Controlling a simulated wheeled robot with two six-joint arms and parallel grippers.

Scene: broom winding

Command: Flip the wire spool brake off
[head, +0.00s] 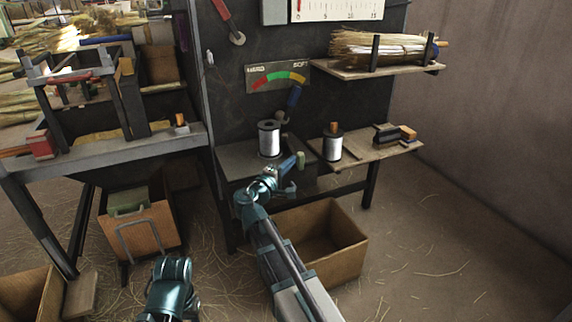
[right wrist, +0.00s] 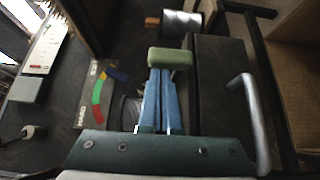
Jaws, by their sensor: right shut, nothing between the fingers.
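The wire spool (head: 269,139), silver with dark flanges, stands upright on the dark bench in the head view. A pale green block-shaped knob (head: 300,158) shows to its lower right; I take it to be the brake's handle. My right gripper (head: 289,164) is at the knob, with its blue fingers shut and empty. In the right wrist view the fingers (right wrist: 161,74) end against or just under the green knob (right wrist: 170,59); I cannot tell whether they touch. The fingers hide part of the spool there. My left arm shows at the bottom of the head view; its jaw state is unclear.
A second spool (head: 332,145) and a dark block (head: 388,134) sit on the right shelf. The HARD–SOFT gauge (head: 278,77) is on the panel behind. An open cardboard box (head: 348,250) stands below the bench. The floor at right is clear except for straw.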

